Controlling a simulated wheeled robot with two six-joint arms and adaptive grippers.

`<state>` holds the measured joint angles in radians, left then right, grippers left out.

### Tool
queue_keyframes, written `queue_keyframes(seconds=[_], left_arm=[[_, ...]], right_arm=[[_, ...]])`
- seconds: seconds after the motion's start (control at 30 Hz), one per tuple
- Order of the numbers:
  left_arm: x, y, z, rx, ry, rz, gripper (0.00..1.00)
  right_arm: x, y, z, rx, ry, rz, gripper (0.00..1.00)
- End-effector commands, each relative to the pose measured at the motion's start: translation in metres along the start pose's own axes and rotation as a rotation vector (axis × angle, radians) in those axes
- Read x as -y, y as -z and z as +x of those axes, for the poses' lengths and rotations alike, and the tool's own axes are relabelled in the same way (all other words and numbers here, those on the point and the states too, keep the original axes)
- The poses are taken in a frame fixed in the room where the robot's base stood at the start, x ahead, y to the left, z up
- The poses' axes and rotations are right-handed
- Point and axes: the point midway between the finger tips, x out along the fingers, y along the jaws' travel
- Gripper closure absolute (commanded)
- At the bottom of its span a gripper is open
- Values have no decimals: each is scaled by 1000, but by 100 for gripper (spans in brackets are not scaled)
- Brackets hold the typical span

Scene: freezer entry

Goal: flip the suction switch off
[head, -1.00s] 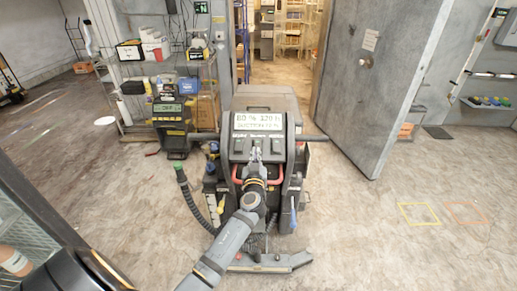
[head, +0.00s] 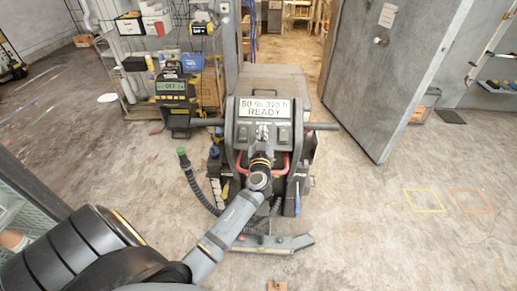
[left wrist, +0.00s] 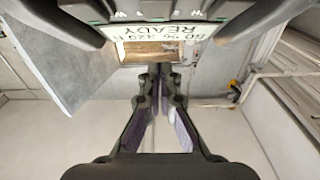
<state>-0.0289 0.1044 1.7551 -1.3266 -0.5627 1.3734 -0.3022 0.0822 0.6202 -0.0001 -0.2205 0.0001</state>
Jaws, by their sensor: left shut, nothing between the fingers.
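The floor scrubber (head: 270,82) stands in the middle of the head view with its control panel facing me. Its display (head: 264,109) reads READY on the lower line; it also shows upside down in the left wrist view (left wrist: 160,38). Dark switches sit on the panel at left (head: 242,134) and right (head: 284,135); their labels are too small to read. My left gripper (head: 262,130) is shut and empty, in front of the panel's middle between these switches. In the left wrist view its fingertips (left wrist: 160,70) are together. The gripper hides the panel's middle; contact cannot be told. My right gripper is out of view.
A grey door (head: 395,75) stands open at the right of the doorway. A hose (head: 195,185) hangs on the scrubber's left. Floor at right is clear, with marked squares (head: 424,201).

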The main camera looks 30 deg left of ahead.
Motion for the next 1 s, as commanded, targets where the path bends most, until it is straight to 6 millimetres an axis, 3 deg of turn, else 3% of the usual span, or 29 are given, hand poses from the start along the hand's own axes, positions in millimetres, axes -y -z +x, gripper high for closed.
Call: queue_keyframes(seconds=[0.03, 0.2, 0.4, 0.57, 0.83, 1.0], left_arm=[[1, -8, -17, 8, 1, -2, 100], [1, 1, -55, 10, 2, -4, 100], [1, 10, -83, 9, 2, -2, 100], [1, 14, -90, 6, 1, 1, 100], [1, 15, -90, 6, 1, 2, 100], [1, 15, -90, 6, 1, 2, 100]], right_arm=[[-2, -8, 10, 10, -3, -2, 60], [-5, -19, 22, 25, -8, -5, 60], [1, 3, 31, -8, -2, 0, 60], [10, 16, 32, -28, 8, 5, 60], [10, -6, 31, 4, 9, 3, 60], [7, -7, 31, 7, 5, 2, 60]])
